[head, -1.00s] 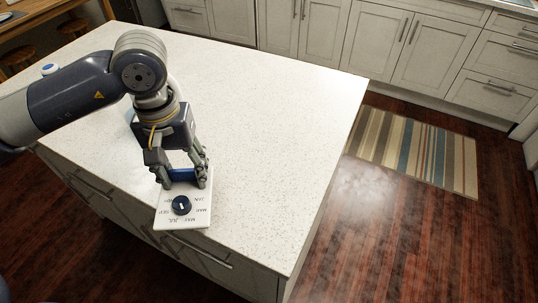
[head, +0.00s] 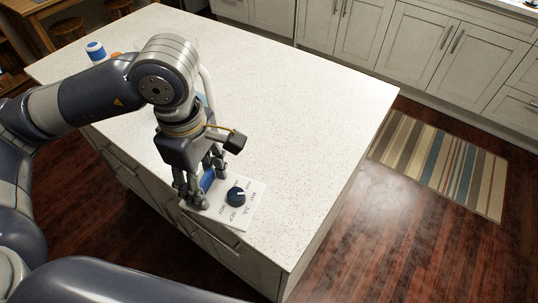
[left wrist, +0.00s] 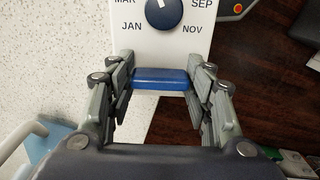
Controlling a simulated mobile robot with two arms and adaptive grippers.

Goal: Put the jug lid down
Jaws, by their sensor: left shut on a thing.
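The jug lid (head: 254,201) is a flat white plate with a dark blue month dial (head: 236,196) and a blue grip bar. My left gripper (head: 205,197) points down with its fingers shut on the blue bar. In the left wrist view, the bar (left wrist: 160,79) sits between the fingertips (left wrist: 160,84), with the lid's printed plate (left wrist: 143,45) and dial above it. The lid is at the counter's front edge in the head view. I cannot tell whether it touches the counter.
The speckled white counter (head: 300,120) is largely clear. A blue-and-white object (head: 95,50) stands at its far left. A pale blue object with a handle (left wrist: 38,143) shows in the left wrist view. A striped rug (head: 440,160) lies on the floor.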

